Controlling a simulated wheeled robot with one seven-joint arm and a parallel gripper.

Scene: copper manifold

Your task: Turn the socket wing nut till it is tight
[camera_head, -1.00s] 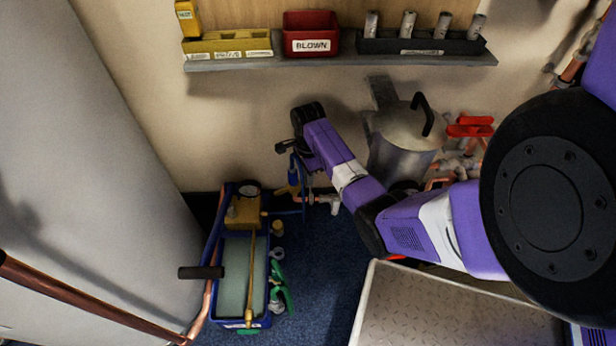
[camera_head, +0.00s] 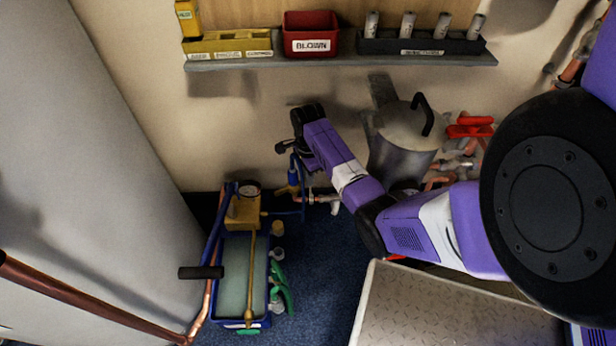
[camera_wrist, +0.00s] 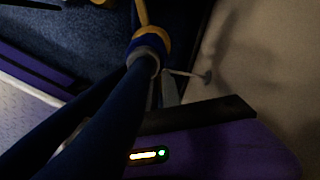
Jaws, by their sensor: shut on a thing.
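My gripper (camera_head: 286,147) is at the end of the purple arm, low in front of the wall, just above a blue and brass fitting (camera_head: 293,178). In the wrist view, a brass and grey ringed fitting (camera_wrist: 150,45) lies by the jaws, with dark blue bars running past it. My gripper is shut on a part there, which I take to be the socket wing nut. The nut's wings are mostly hidden by the gripper and shadow, so I cannot tell their angle.
A blue-framed test pump (camera_head: 245,207) with a gauge, tray and black-handled lever (camera_head: 201,272) stands left of the fitting. A metal pot (camera_head: 404,140) and red-handled valves (camera_head: 470,127) are to the right. A shelf (camera_head: 340,60) holds bins above. A treadplate platform (camera_head: 440,310) is at front.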

